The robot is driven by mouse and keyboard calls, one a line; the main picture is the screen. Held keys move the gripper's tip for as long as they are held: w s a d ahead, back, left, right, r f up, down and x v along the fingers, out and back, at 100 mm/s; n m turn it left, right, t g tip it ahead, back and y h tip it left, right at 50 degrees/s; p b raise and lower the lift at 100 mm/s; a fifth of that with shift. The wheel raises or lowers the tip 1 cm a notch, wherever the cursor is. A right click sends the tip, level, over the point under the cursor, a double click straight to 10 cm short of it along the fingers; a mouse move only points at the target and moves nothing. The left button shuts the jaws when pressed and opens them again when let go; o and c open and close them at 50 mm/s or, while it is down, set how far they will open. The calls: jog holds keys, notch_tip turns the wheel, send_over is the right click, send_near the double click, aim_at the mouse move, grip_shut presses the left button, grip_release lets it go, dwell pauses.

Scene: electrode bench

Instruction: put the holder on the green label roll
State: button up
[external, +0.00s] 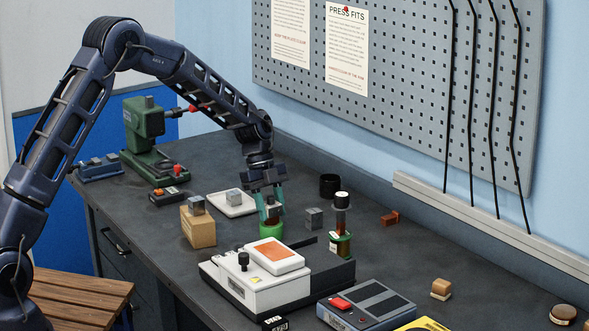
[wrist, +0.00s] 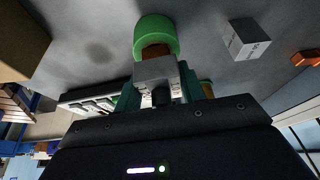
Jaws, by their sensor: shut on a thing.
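The green label roll (external: 271,229) stands on the dark bench, behind the white device. It also shows at the top of the wrist view (wrist: 157,32). My gripper (external: 270,210) points down just above the roll. In the wrist view, the teal fingers of my gripper (wrist: 160,88) are shut on a grey metal block, seemingly the holder (wrist: 155,71). A brown part shows between the block and the green ring; I cannot tell whether it belongs to the holder or the roll's core. The holder overlaps the roll's near edge in that view. Whether they touch is unclear.
A grey block (external: 314,218) stands right of the roll, near a dark-capped bottle (external: 341,222) and a black cup (external: 329,186). A wooden block (external: 198,230) and a white tray (external: 247,210) are to the left. The white device (external: 240,285) stands close in front.

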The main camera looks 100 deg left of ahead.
jog(key=shift+f, duration=0.1)
jog(key=o, duration=1.3)
jog(key=v, duration=1.2)
jog(key=shift+r, duration=0.2)
